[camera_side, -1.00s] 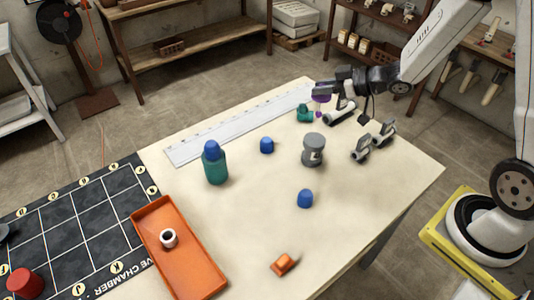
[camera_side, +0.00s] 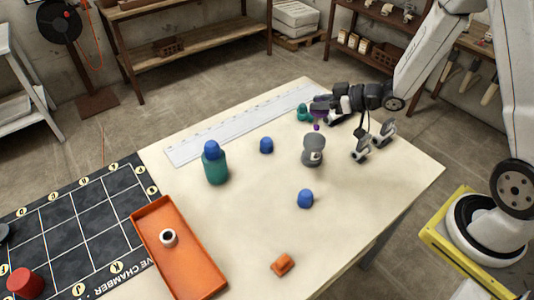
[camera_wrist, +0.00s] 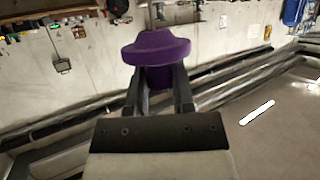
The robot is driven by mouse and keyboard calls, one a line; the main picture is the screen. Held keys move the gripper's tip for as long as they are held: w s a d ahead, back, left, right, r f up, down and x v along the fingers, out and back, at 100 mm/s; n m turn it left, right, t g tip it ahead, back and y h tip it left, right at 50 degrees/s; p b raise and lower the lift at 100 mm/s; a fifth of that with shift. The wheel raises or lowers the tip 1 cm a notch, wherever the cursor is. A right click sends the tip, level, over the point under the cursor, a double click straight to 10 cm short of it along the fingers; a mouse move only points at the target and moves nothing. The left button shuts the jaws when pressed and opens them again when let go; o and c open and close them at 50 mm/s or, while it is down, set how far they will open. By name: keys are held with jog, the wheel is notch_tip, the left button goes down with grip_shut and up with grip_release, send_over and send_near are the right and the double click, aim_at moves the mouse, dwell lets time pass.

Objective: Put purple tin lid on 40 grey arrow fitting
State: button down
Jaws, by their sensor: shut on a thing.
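My gripper (camera_side: 322,105) is shut on the purple tin lid (camera_side: 317,127) and holds it above the table. In the wrist view the lid (camera_wrist: 157,48) sits between the two fingertips, with its wide rim and body showing. The grey fitting (camera_side: 314,150) stands upright on the table just below the lid in the side view, with a pale marking on its side; I cannot read a number. The lid is apart from the fitting. How far it is to one side in depth is hard to tell.
Blue caps (camera_side: 305,198), a green bottle with a blue top (camera_side: 215,163), a green part (camera_side: 304,113), a ruler strip (camera_side: 235,127), an orange piece (camera_side: 283,264) and an orange tray (camera_side: 145,213) lie around.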

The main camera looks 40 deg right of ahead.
aim_at(319, 113)
jog(key=shift+f, duration=0.15)
jog(key=shift+f, duration=1.65)
jog(key=shift+f, duration=0.1)
jog(key=shift+c, duration=2.4)
grip_release()
jog(key=v, duration=1.2)
jog(key=shift+w, duration=0.15)
